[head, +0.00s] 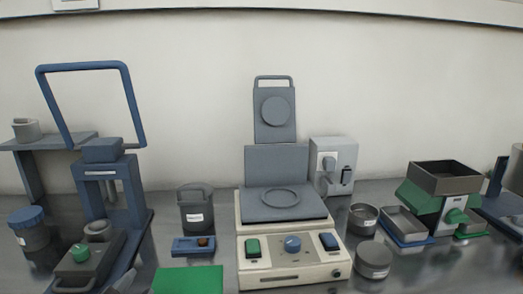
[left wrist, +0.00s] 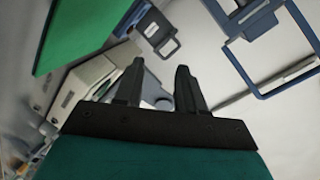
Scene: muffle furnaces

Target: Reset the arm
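My left gripper (left wrist: 158,86) shows in the left wrist view, with its two dark fingers spread apart and nothing held between them. Its dark palm and a green part of my arm fill the bottom of that view. In the head view I cannot clearly make out either gripper. My right gripper shows in neither view. The cream heating device (head: 292,262) stands in the middle of the bench in the head view, its grey hinged panel (head: 277,165) upright behind a flat top with a round ring.
A blue stand with a tall frame (head: 140,107) is at left. A dark lidded pot (head: 195,208), a small blue tray (head: 188,247) and a green mat (head: 188,280) lie left of the device. Round tins (head: 374,259) and a green balance-like unit (head: 455,217) are at right.

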